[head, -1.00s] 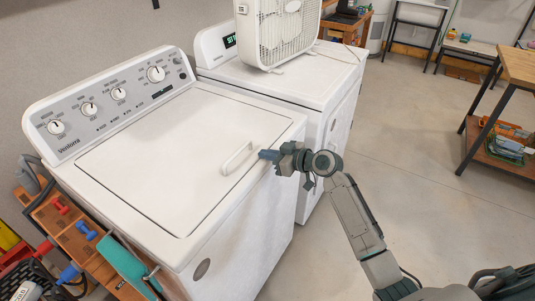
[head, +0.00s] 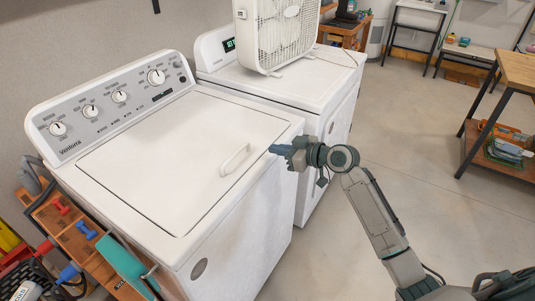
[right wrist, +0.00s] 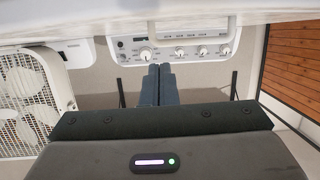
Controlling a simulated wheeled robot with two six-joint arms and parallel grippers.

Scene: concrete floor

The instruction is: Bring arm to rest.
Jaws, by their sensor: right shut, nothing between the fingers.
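My right gripper (head: 277,149) is shut and empty, just right of the white lid handle (head: 235,159) on the washer (head: 190,150) and apart from it. The washer's lid is closed. In the right wrist view the two fingers of my right gripper (right wrist: 160,68) lie together, pointing toward the washer's control panel (right wrist: 175,45), which shows upside down. My right arm reaches in from the lower right in the head view. My left gripper is in neither view.
A second white machine (head: 335,75) stands behind the washer with a box fan (head: 275,35) on top. A wooden table (head: 515,67) is at the right. The concrete floor (head: 405,150) between is clear.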

